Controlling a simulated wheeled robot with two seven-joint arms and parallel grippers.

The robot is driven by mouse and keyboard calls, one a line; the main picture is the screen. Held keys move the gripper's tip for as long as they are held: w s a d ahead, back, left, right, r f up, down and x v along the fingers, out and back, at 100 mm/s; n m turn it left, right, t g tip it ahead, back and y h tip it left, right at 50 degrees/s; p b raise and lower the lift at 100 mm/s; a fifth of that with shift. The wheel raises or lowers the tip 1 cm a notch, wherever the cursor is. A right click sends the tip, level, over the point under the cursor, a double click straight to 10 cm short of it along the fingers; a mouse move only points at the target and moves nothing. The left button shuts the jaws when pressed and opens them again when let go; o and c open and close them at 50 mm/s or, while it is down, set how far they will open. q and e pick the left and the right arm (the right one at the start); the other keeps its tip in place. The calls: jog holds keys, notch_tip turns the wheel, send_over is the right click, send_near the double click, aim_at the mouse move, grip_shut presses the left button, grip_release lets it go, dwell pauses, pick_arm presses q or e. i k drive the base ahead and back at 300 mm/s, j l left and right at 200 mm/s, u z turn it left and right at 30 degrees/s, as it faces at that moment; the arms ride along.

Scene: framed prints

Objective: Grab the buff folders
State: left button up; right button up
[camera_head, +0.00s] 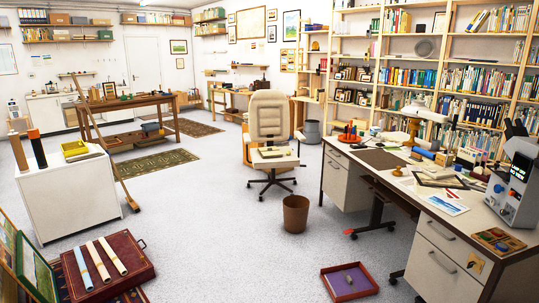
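What look like buff folders (273,152) lie flat on the seat of the cream office chair (268,115), in the middle of the room. They are small in the picture, so I cannot tell how many there are. Neither of my grippers shows in the head view.
A brown waste bin (295,214) stands in front of the chair. A cluttered desk (345,175) is on the right, with a shallow purple-lined tray (333,296) on the floor before it. A white cabinet (80,198) and a red case (137,262) are on the left.

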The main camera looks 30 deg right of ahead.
aim_at(270, 151)
jog(key=i+l+z, duration=0.25)
jog(key=i+z, duration=0.3)
jog(key=i, duration=0.15)
jog(key=i+l+z, duration=0.1)
jog(key=i+z, duration=0.2)
jog(key=i, duration=2.5)
